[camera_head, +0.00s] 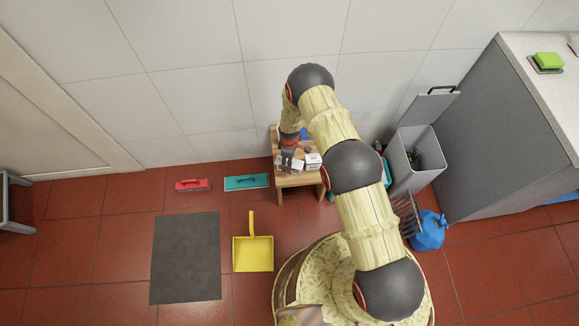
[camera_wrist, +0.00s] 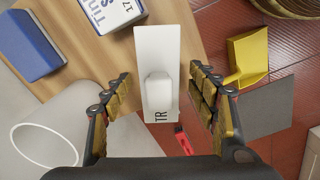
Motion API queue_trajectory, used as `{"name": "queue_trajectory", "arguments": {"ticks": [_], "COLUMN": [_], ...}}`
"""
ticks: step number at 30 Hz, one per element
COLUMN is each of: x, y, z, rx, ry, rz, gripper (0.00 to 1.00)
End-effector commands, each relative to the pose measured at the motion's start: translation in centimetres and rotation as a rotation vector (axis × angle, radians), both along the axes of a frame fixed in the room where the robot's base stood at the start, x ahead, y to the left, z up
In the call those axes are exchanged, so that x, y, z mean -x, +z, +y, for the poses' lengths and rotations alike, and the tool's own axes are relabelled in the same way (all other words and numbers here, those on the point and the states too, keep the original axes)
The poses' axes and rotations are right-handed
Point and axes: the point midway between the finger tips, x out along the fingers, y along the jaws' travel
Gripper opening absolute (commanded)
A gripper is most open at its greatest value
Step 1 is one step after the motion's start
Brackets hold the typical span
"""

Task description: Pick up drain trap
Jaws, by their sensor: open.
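A white flat piece with a raised rounded block, which I take to be the drain trap (camera_wrist: 158,50), lies over the wooden stool top in the wrist view. The letters "TR" show at its near end. My gripper (camera_wrist: 160,78) is open, with one dark and gold finger on each side of the white piece and a visible gap to both. The piece is not gripped. In the head view my gripper (camera_head: 288,148) is over the small wooden stool (camera_head: 297,181) by the wall, and my arm and gripper partly cover the stool top.
On the stool are a white printed box (camera_wrist: 112,12) and a blue block (camera_wrist: 27,45). A white hollow cylinder (camera_wrist: 45,145) shows at lower left. A grey bin (camera_head: 413,155) stands right of the stool. A yellow dustpan (camera_head: 253,253) and dark mat (camera_head: 186,258) lie on the floor.

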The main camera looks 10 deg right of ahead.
Motion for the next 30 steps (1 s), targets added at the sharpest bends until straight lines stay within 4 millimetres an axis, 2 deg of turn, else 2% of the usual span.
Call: {"name": "queue_trajectory", "arguments": {"ticks": [9, 30], "x": [-0.09, -0.06], "y": [-0.41, -0.41], "z": [0.03, 0.02], "rx": [0.0, -0.001], "ry": [0.0, 0.0], "rz": [-0.002, -0.001], "gripper": [0.58, 0.19]}}
